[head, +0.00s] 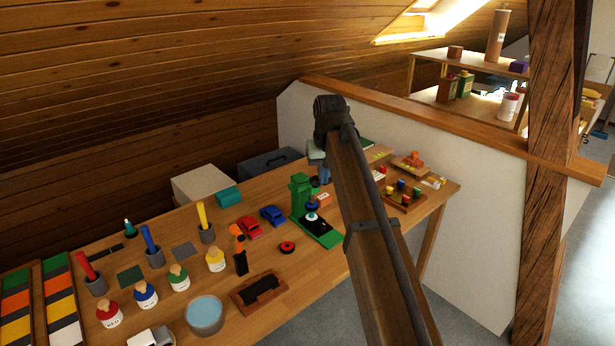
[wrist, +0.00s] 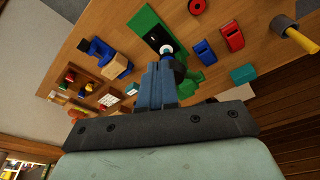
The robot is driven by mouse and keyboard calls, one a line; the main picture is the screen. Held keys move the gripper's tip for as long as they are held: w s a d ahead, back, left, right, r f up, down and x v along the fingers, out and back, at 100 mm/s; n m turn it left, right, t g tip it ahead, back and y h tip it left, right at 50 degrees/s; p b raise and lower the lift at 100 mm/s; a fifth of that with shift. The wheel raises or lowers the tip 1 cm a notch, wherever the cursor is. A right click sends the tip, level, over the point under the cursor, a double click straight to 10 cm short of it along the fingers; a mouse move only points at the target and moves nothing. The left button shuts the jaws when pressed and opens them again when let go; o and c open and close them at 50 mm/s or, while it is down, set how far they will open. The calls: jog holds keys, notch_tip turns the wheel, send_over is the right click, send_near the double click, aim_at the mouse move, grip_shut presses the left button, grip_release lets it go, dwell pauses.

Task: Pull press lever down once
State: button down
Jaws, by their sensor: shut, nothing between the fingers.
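The green press (head: 300,187) stands on the bench, with a green base (head: 325,236), a black plate and a blue-and-white ram end (head: 311,214). In the wrist view its green base (wrist: 143,18) shows above my fingers and its green body (wrist: 208,83) shows to their right. My gripper (head: 322,180) is just right of the press top in the head view, partly behind my own arm. Its fingers (wrist: 158,70) are shut and empty, overlapping the press in the wrist view. I cannot make out the press lever clearly, nor whether the fingers touch it.
A red-and-black round piece (head: 287,248) lies in front. A peg tray (head: 403,197) is to the right. A thick timber post (head: 545,150) stands beyond the bench at right.

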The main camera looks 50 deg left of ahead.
jog(key=a+v, duration=0.1)
jog(key=v, duration=0.6)
jog(key=shift+w+r, duration=0.2)
jog(key=shift+w, duration=0.15)
dwell(0.4)
jog(key=shift+a, duration=0.1)
jog(key=shift+a, duration=0.1)
dwell(0.4)
